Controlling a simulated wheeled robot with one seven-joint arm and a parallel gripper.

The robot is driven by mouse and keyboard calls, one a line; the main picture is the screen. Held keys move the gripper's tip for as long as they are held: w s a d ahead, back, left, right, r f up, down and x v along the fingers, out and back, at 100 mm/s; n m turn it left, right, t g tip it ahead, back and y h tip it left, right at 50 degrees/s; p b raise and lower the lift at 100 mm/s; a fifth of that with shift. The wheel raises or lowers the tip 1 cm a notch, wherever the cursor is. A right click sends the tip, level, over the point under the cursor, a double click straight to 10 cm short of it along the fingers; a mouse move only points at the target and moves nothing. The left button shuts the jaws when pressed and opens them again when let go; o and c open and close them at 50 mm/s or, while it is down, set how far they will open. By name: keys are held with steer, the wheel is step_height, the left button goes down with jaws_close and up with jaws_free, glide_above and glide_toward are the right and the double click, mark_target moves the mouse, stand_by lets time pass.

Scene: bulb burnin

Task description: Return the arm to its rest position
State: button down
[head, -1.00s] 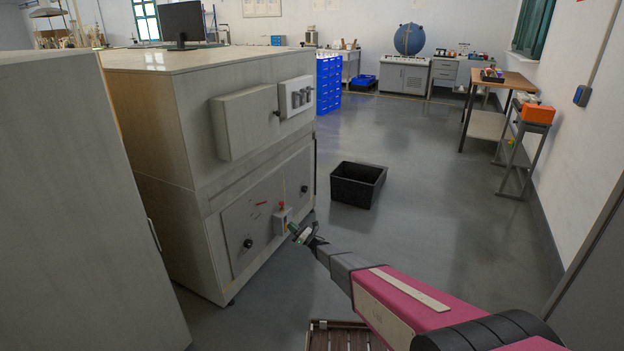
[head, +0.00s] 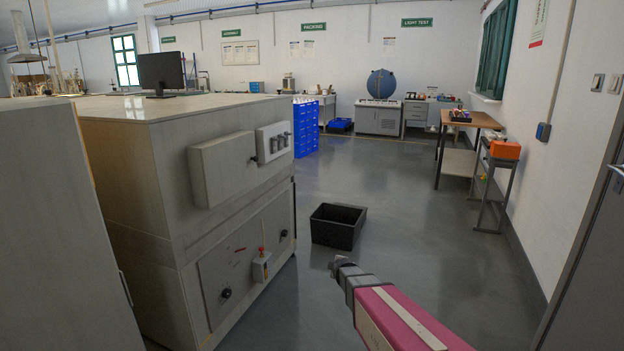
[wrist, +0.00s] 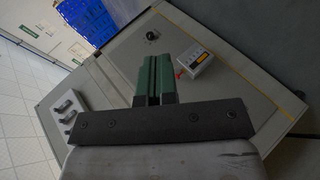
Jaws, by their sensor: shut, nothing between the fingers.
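My arm (head: 400,318) reaches in from the lower right in the head view, a pink link with a grey end section. Beyond the fingers is the cabinet's lower panel with a black knob (wrist: 152,36) and a small switch box with a red lever (wrist: 196,60). The fingers appear apart from the panel.
The large cabinet (head: 130,160) stands at left, its switch box (head: 261,266) low on the front. A black bin (head: 338,228) sits on the floor ahead. Blue drawers (head: 306,130) stand behind it. A side table (head: 475,120) and a stand with an orange box (head: 504,150) line the right wall.

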steer(key=s+d+r+m+g, duration=0.2)
steer(key=s+m, duration=0.3)
steer(key=s, duration=0.5)
steer(key=s+d+r+m+g, duration=0.2)
steer(key=s+m+g, duration=0.3)
steer(key=s, duration=0.5)
steer(key=s+d+r+m+g, duration=0.3)
steer(key=s+d+m+g, duration=0.1)
steer(key=s, duration=0.5)
steer(key=shift+s+m, duration=0.4)
steer(key=shift+m, duration=0.3)
